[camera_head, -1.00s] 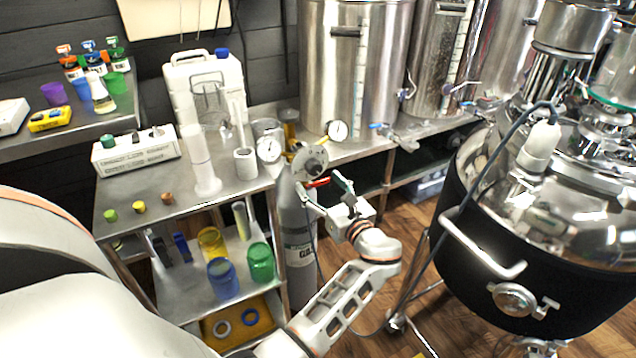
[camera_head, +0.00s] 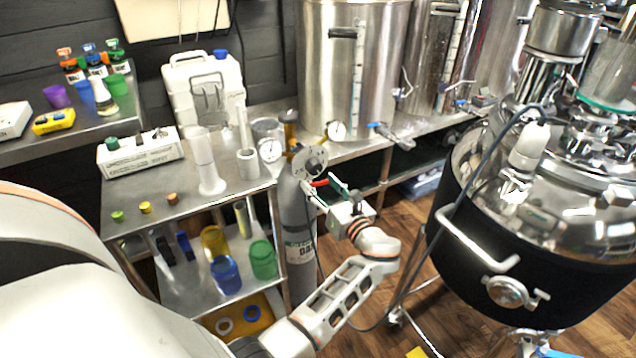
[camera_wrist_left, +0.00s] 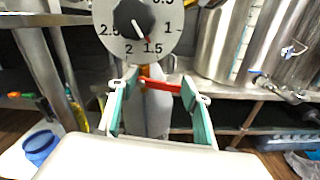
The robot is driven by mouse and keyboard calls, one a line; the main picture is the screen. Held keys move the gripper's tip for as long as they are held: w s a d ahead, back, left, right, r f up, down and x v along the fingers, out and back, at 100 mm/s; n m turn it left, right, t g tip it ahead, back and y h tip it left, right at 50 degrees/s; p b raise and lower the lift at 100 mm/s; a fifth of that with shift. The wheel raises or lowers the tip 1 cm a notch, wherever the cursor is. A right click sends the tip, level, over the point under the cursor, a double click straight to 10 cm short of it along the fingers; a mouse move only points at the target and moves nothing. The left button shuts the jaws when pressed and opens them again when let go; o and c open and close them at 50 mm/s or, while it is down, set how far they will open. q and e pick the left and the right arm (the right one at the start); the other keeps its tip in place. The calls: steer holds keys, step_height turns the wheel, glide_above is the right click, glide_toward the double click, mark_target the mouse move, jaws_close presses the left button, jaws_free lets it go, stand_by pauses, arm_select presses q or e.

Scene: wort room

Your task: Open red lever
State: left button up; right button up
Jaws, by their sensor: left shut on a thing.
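The red lever (camera_head: 320,183) sits on the regulator of a grey gas cylinder (camera_head: 298,225), just below a round dial (camera_head: 310,160). My left gripper (camera_head: 325,186) is at the lever, its fingers on both sides of it. In the left wrist view the red lever (camera_wrist_left: 160,85) runs crosswise between the teal finger pads of my left gripper (camera_wrist_left: 158,90). The dial (camera_wrist_left: 137,25) above it has a dark knob and numbers, and its pointer is near 1.5. The cylinder's neck shows behind the fingers. My right gripper is not seen.
A steel shelf table (camera_head: 235,195) with lab ware stands left of the cylinder. Large steel kettles (camera_head: 350,75) stand behind. A black-jacketed vessel (camera_head: 500,265) with a bar handle stands at the right. Wooden floor shows between it and the cylinder.

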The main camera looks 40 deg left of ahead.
arm_select(q)
steer(key=m+p, duration=0.2)
steer(key=m, duration=0.1)
steer(key=m+p, duration=0.1)
steer(key=m, duration=0.1)
steer(key=shift+a+f+p, duration=0.1)
steer(key=shift+f+p, duration=0.2)
steer(key=shift+p, duration=0.1)
steer(key=shift+s+f+m+p, duration=0.15)
steer(key=shift+m+p, duration=0.35)
steer(key=shift+m, duration=0.6)
steer(key=m+p, duration=0.1)
steer(key=m, duration=0.1)
steer(key=s+f+m+p, duration=0.1)
steer(key=m, duration=0.2)
steer(key=f+m+p, duration=0.1)
steer(key=m, duration=0.2)
steer(key=shift+s+a, duration=0.2)
steer(key=shift+a, duration=0.15)
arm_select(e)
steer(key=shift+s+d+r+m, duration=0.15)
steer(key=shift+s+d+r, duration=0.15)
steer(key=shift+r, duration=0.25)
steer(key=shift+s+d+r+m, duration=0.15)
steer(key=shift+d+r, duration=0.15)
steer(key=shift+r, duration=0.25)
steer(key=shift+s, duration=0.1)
